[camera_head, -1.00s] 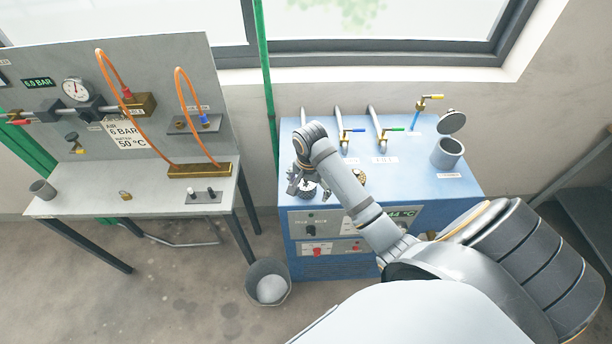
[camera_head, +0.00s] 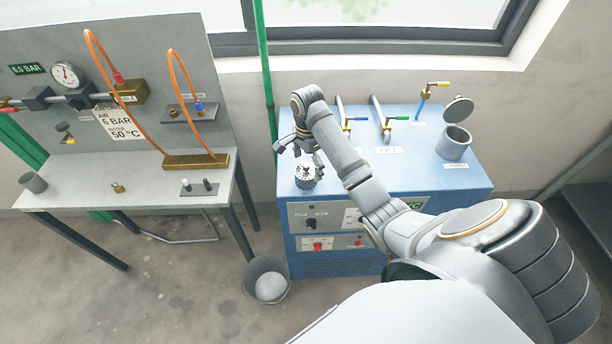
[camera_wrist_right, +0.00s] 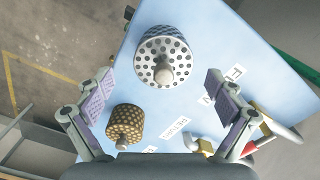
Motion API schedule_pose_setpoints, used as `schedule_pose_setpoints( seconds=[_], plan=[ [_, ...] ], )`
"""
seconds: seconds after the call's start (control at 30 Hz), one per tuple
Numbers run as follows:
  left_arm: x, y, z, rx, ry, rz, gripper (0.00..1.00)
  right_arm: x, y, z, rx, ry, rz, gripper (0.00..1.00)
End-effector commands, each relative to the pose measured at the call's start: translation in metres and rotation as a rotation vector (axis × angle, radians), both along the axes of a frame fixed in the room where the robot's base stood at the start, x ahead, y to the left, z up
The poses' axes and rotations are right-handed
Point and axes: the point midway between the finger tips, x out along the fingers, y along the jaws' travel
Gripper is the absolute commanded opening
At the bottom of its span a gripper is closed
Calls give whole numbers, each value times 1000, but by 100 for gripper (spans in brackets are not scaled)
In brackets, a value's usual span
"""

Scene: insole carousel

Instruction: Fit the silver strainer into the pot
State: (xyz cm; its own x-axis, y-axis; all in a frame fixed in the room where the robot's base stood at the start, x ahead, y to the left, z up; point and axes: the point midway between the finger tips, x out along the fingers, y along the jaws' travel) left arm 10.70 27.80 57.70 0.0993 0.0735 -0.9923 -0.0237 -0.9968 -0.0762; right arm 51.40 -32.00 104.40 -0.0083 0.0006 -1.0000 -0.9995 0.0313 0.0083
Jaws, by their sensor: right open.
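The silver strainer (camera_head: 305,178), a perforated cylinder with a knob on top, stands near the front left of the blue cabinet. It shows in the right wrist view (camera_wrist_right: 162,47) with its knob toward the camera. My right gripper (camera_head: 299,157) is open and empty just behind and above it. In the wrist view the strainer lies between and beyond the spread fingers (camera_wrist_right: 159,84), apart from both. The grey pot (camera_head: 453,147) stands at the right of the cabinet top, its round lid (camera_head: 459,109) raised behind it. The pot's inside is barely visible. My left gripper is out of view.
A brass-coloured perforated strainer (camera_wrist_right: 125,123) stands near the left finger in the wrist view; my arm hides it in the head view. Pipes with blue, green and yellow-handled valves (camera_head: 398,118) rise behind. A bucket (camera_head: 267,281) stands on the floor by the cabinet (camera_head: 425,176).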

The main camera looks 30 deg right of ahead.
Motion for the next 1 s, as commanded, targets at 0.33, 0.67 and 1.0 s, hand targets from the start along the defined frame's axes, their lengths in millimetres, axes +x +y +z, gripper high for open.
schedule_pose_setpoints(
  seconds=[0.33, 0.67, 1.0],
  plan=[
    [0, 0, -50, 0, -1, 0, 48, 5, 1, -52, -1, 1, 0, 94],
    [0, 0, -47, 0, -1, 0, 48, 5, 2, -50, 0, 0, 0, 83],
    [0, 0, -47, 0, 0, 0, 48, 5, 2, -50, 0, 0, 0, 36]
  ],
)
